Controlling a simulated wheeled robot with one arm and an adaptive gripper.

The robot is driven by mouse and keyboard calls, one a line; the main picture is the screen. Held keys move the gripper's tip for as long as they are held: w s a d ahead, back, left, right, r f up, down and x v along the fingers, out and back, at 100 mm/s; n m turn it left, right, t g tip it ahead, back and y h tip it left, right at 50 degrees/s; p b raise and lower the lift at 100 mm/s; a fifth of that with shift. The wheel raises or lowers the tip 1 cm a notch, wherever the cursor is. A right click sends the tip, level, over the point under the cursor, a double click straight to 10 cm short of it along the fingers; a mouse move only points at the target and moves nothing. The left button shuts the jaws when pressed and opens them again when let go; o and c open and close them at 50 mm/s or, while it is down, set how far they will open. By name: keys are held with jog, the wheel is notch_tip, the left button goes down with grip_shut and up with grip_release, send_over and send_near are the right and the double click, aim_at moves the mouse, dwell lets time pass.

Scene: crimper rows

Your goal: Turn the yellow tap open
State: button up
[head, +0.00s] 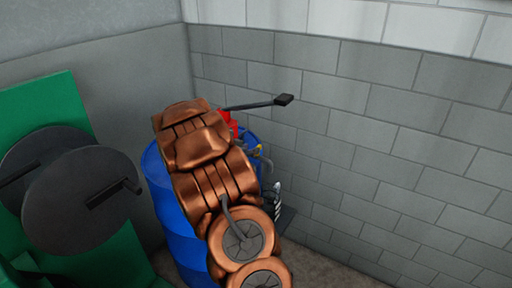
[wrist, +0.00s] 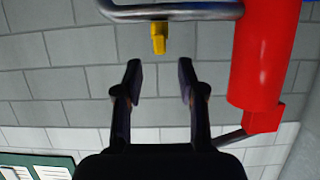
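The yellow tap (wrist: 158,38) shows in the wrist view as a small yellow handle beside a bent grey metal pipe (wrist: 180,11). My gripper (wrist: 160,78) is open, with its two dark fingers apart and nothing between them. In the picture the tap lies just above the fingertips, lined up with the gap between them, and apart from both. In the head view a small yellow bit (head: 257,149) shows beside my copper-coloured arm, which hides much of that area. I cannot make out my gripper clearly there.
A red cylinder (wrist: 262,55) stands close to the right finger in the wrist view. A blue barrel (head: 172,205) is behind my arm in the head view. A dark lever (head: 283,100) sticks out toward the block wall (head: 400,140). Green equipment with dark discs (head: 80,200) is at left.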

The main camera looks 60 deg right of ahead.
jog(key=shift+p+x, duration=0.7)
jog(key=shift+x, duration=2.35)
jog(key=shift+a, duration=0.1)
grip_shut()
